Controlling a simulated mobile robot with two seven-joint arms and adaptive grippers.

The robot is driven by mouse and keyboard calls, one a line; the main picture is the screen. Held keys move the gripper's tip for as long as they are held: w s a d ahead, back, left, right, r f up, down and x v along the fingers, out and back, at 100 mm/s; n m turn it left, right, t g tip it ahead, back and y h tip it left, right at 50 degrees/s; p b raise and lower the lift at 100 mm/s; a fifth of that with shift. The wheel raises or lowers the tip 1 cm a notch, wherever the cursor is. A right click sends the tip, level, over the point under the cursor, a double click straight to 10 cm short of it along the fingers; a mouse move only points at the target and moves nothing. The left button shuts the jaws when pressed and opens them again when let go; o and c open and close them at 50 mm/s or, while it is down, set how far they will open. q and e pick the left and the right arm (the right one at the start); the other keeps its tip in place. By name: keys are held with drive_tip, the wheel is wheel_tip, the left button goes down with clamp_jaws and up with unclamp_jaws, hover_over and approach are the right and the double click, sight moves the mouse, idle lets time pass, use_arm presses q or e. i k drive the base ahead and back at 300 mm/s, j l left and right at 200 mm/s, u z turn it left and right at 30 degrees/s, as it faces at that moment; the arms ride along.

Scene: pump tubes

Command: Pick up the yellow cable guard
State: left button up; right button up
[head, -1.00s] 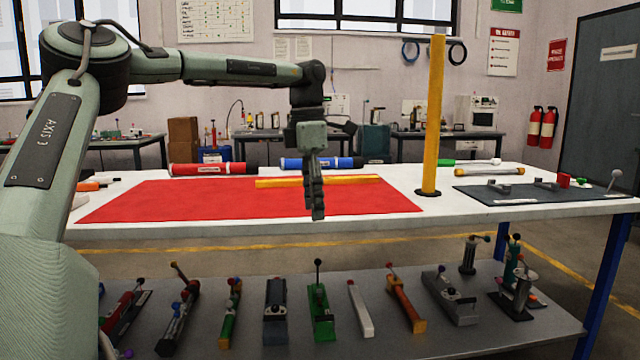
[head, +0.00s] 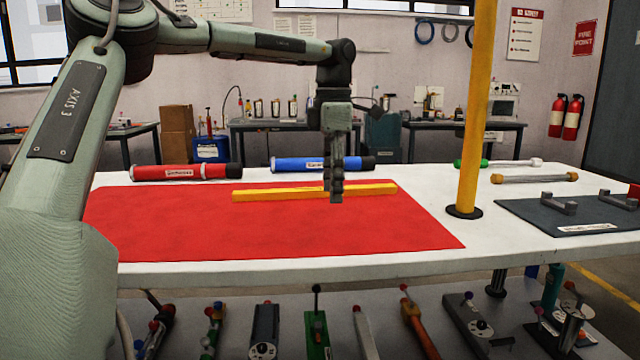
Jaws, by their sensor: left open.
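The yellow cable guard (head: 275,194) is a long, thin bar lying left to right on the red mat (head: 270,232) on the white table. My left gripper (head: 337,198) points down in front of the bar's middle and hides a short part of it. It is open, seen edge-on, and holds nothing. I cannot tell whether its fingertips touch the bar or hang above it. My right gripper is out of the picture.
A yellow post (head: 474,120) stands on the table right of the mat. A red tube (head: 185,172) and a blue tube (head: 320,163) lie behind the mat. A dark mat (head: 560,222) with grey fixtures lies at right. Several tools lie on the lower shelf (head: 450,345).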

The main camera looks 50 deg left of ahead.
sight(355, 190)
drive_tip(key=i+j, duration=0.65)
drive_tip(key=j, duration=0.15)
